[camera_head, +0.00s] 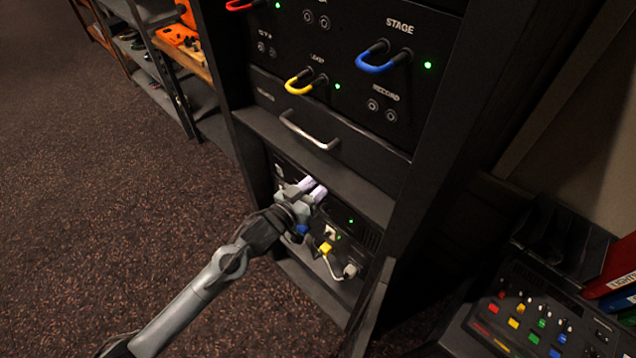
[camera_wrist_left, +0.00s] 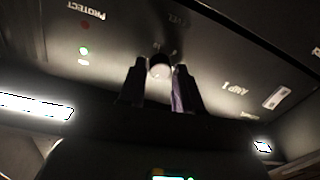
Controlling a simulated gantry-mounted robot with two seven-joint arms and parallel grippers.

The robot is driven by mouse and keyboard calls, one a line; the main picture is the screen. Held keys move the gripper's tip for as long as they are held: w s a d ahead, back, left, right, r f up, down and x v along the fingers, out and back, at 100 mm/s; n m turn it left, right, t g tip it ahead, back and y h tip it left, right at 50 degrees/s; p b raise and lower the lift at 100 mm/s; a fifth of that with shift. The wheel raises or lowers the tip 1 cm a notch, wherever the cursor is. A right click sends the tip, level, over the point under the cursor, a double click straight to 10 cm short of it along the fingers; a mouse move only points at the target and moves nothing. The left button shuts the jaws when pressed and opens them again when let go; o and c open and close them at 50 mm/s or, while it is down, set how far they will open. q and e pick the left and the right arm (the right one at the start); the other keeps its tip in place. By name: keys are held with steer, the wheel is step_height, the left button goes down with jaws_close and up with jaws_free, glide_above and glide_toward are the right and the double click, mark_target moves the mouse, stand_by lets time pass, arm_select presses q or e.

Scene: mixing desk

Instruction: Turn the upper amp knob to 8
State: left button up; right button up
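My left gripper (camera_head: 313,189) reaches into the lower bay of the black rack, in front of the upper amp (camera_head: 286,172). The left wrist view shows the amp's dark panel upside down, marked AMP 1. A small round knob (camera_wrist_left: 160,66) with a pale face sits on it. My left gripper (camera_wrist_left: 160,78) is open, its two purple-grey fingers on either side of the knob. I cannot tell whether they touch it. The knob's setting is not readable. In the head view the gripper hides the knob. My right gripper is not in view.
A lower unit with yellow and grey plugs (camera_head: 326,248) is just below the gripper. A drawer handle (camera_head: 309,131) juts out above. A mixing console (camera_head: 535,318) stands at lower right. Carpet at left is clear.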

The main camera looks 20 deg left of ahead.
arm_select(q)
jaws_close()
steer(key=shift+m, duration=0.3)
steer(key=shift+m+h+p, duration=0.3)
steer(key=shift+m+p, duration=1.15)
steer(key=shift+m, duration=4.25)
steer(key=shift+o, duration=2.1)
jaws_free()
